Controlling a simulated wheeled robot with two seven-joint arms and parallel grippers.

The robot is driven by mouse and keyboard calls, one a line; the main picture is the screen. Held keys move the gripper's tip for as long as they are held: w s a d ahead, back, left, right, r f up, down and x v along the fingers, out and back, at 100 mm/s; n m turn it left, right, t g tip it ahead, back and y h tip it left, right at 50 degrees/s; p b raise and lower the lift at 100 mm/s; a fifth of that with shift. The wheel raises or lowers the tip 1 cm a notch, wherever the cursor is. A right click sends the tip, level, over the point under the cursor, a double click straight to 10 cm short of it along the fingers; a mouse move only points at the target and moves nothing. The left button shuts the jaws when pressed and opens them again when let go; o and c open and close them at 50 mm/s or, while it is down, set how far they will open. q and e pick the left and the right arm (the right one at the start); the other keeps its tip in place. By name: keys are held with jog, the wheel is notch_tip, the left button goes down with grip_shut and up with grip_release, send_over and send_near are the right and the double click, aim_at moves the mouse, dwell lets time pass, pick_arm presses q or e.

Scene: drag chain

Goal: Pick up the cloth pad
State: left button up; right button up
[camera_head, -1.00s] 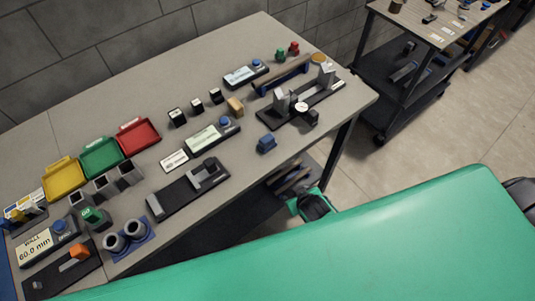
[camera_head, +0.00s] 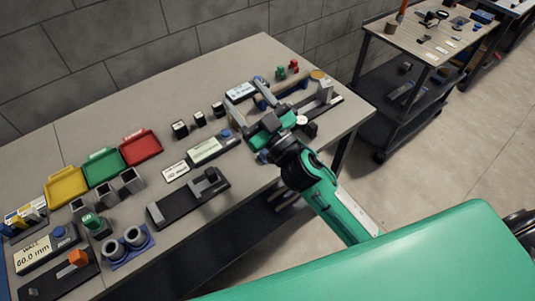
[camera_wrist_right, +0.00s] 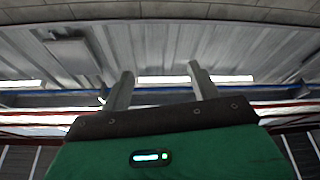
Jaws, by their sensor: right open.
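I cannot pick out the cloth pad with certainty in the head view. A small blue block (camera_head: 263,156) shows partly beside my right wrist near the table's front edge. The tan block behind it is hidden by my gripper. My right gripper (camera_head: 258,113) is over the right part of the table, close to the measuring stand (camera_head: 325,92). In the right wrist view its two fingers (camera_wrist_right: 158,88) are apart with nothing between them, against the ceiling. My left gripper is not in view.
Yellow (camera_head: 66,187), green (camera_head: 103,167) and red (camera_head: 141,147) trays stand at the left. A black fixture (camera_head: 188,202) lies near the front edge. A cart (camera_head: 432,45) stands beyond the table. The back left tabletop is clear.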

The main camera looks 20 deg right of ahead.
jog(key=s+a+r+n+g+y, duration=0.1)
jog(key=s+a+n+g+y, duration=0.1)
jog(key=a+n+g+y, duration=0.5)
jog(key=s+a+r+n+g+y, duration=0.2)
jog(key=a+n+g+y, duration=0.3)
jog(key=n, duration=0.3)
jog(key=g+h, duration=0.9)
jog(key=h, duration=1.2)
send_over(266, 150)
jog(key=d, duration=0.1)
notch_tip(266, 150, down, 14)
jog(key=f+p, duration=0.2)
jog(key=f, duration=0.6)
jog(key=shift+s, duration=0.2)
jog(key=shift+a+f+p, duration=0.15)
jog(key=shift+f+p, duration=0.4)
jog(key=shift+f, duration=0.05)
jog(key=f, duration=0.1)
jog(key=f+p, duration=0.1)
jog(key=f, duration=0.1)
jog(key=shift+w+a+f, duration=0.2)
jog(key=shift+a+f, duration=0.05)
jog(key=shift+a, duration=0.05)
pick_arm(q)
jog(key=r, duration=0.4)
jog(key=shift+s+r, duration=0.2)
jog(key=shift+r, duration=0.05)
pick_arm(e)
jog(key=shift+f, duration=0.4)
jog(key=shift+c, duration=0.4)
